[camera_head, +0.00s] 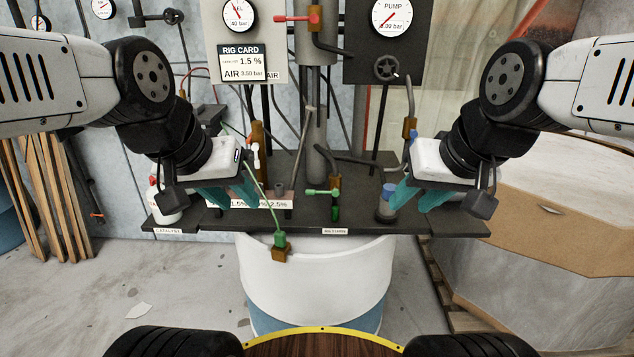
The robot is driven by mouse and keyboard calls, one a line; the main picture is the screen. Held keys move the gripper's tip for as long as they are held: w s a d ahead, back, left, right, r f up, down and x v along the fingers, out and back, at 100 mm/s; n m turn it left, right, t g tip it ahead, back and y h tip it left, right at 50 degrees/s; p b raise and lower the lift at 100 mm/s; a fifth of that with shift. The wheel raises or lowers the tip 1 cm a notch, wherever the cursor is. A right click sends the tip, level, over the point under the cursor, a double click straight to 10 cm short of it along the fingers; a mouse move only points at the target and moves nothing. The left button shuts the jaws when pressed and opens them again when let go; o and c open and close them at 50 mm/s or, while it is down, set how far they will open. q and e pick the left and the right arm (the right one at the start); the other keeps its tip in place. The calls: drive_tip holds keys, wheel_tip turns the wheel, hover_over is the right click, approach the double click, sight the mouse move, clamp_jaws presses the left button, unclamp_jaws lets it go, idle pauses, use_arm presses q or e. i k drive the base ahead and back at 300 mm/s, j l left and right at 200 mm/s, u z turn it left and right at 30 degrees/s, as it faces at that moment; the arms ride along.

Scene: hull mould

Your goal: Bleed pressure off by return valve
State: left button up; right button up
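The return valve has a green lever (321,192) lying roughly level and pointing left from its brass body, behind the RETURN label (335,231) on the dark shelf. The pump gauge (392,16) hangs on the dark panel at the upper right; its first digit is hard to read. My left gripper (227,197) has teal fingers apart, over the left part of the shelf, left of the lever. My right gripper (416,199) also has its fingers apart, right of the lever near a blue-capped fitting (389,190). Neither touches the green lever; both look empty.
A red lever (297,18) and a black handwheel (386,67) sit higher up. A green line ends in a brass-and-green fitting (281,247) above the white drum (315,275). A white bottle (165,203) stands at the shelf's left. Upright pipes rise behind the valve.

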sight(335, 192)
drive_tip(key=j+z, duration=0.15)
drive_tip(key=z, duration=0.65)
drive_tip(key=j+z, duration=0.5)
drive_tip(key=j, duration=0.15)
drive_tip(key=k+j+z, duration=0.15)
drive_tip(key=j+z, duration=0.3)
drive_tip(key=j, duration=0.15)
drive_tip(key=k+j, duration=0.1)
drive_tip(key=j, duration=0.2)
drive_tip(key=k+j, duration=0.1)
drive_tip(key=j, duration=0.25)
drive_tip(key=k+j+z, duration=0.1)
drive_tip(key=j, duration=0.2)
drive_tip(key=k+j, duration=0.1)
drive_tip(key=j, duration=0.25)
